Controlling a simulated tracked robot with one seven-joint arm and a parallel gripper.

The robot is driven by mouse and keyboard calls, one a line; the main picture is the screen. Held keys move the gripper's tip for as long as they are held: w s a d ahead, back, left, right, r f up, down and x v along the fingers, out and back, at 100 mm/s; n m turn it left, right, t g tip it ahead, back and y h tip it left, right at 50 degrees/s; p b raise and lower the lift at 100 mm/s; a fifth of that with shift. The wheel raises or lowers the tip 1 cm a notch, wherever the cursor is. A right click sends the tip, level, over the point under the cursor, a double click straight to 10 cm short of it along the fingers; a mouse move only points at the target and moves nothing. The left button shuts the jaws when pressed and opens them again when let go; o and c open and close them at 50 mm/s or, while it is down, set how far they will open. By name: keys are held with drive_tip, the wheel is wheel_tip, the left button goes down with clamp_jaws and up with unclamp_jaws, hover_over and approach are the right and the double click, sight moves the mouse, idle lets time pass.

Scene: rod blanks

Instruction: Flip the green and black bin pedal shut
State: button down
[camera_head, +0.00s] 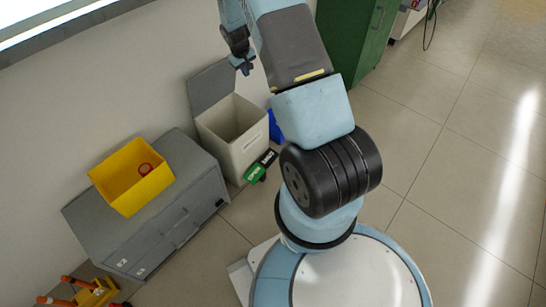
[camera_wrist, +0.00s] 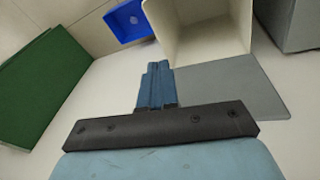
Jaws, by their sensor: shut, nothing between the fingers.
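The green and black bin pedal (camera_head: 257,172) is low at the front of a cream bin (camera_head: 234,138), its green part to the left and its black part to the right. The bin's grey lid (camera_head: 211,86) stands open against the wall. My gripper (camera_head: 245,70) is shut and empty, high near the lid and well apart from the pedal. In the wrist view, my gripper (camera_wrist: 158,66) shows beside the open bin (camera_wrist: 205,30) and the grey lid (camera_wrist: 232,90). The pedal cannot be seen in the wrist view.
A grey cabinet (camera_head: 180,225) with a yellow box (camera_head: 122,196) stands left of the bin. A blue container (camera_head: 275,127) is right of the bin, partly hidden by my arm. A green cabinet (camera_head: 355,40) stands farther back. The tiled floor at right is clear.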

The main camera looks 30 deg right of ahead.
drive_tip(key=s+d+f+n, duration=0.1)
drive_tip(key=d+f, duration=0.1)
drive_tip(key=f, duration=0.9)
drive_tip(key=s+d+f, duration=0.1)
drive_tip(key=f, duration=1)
drive_tip(key=n+g, duration=0.2)
hover_over(273, 159)
drive_tip(key=s+a, duration=0.1)
drive_tip(key=a, duration=0.2)
wheel_tip(273, 159, down, 19)
drive_tip(key=shift+s+a, duration=0.2)
drive_tip(key=shift+f, duration=0.15)
drive_tip(key=d+f, duration=0.1)
drive_tip(key=f, duration=0.3)
drive_tip(key=d+f, duration=0.1)
drive_tip(key=f, duration=0.4)
drive_tip(key=w+f, duration=0.1)
drive_tip(key=f, duration=0.3)
drive_tip(key=shift+d+f, duration=0.2)
drive_tip(key=shift+d, duration=0.2)
drive_tip(key=shift+a, duration=0.1)
